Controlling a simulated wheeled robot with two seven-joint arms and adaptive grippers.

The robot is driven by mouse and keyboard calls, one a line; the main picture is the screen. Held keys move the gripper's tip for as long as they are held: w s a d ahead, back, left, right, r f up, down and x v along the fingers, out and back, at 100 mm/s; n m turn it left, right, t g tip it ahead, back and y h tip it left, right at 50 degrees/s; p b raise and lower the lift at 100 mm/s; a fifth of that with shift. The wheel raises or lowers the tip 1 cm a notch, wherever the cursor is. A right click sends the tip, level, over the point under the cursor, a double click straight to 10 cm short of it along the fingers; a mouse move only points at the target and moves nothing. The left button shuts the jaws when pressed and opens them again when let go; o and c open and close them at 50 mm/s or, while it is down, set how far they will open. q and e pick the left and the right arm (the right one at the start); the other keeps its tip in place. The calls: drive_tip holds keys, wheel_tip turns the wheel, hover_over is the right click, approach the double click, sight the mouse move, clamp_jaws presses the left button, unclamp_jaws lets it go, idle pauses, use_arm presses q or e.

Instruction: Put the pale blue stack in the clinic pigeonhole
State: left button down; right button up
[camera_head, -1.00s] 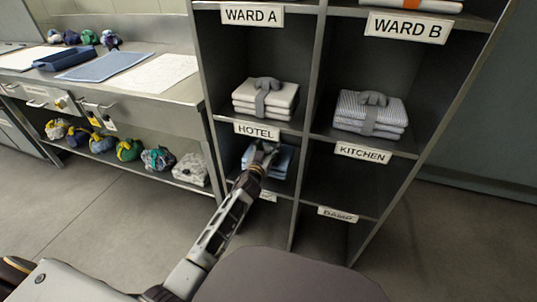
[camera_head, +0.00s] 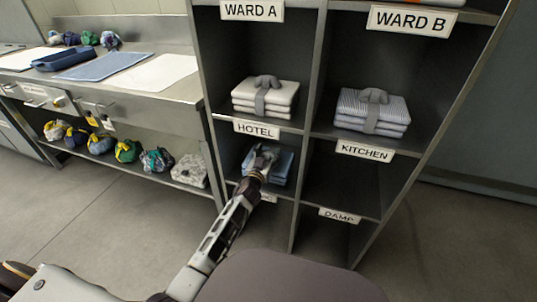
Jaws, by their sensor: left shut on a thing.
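The pale blue stack (camera_head: 282,164) is inside the lower left pigeonhole (camera_head: 228,160), below the HOTEL label (camera_head: 257,130). My left gripper (camera_head: 264,157) reaches into that pigeonhole and is shut on the stack's grey strap or knot, though its fingers are small and partly hidden. The label under this pigeonhole (camera_head: 268,197) is mostly covered by my left arm; only its last letters show. The stack looks level and low in the opening; I cannot tell whether it touches the shelf. My right gripper is out of view.
A white stack (camera_head: 262,97) sits above HOTEL and a striped stack (camera_head: 370,112) above KITCHEN. The pigeonhole above DAMP (camera_head: 339,216) is empty. A steel bench (camera_head: 180,90) at left has several cloth bundles (camera_head: 128,150) on its lower shelf.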

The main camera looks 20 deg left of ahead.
use_arm(q)
drive_tip(key=shift+c, duration=1.9)
unclamp_jaws()
drive_tip(key=shift+r, duration=0.1)
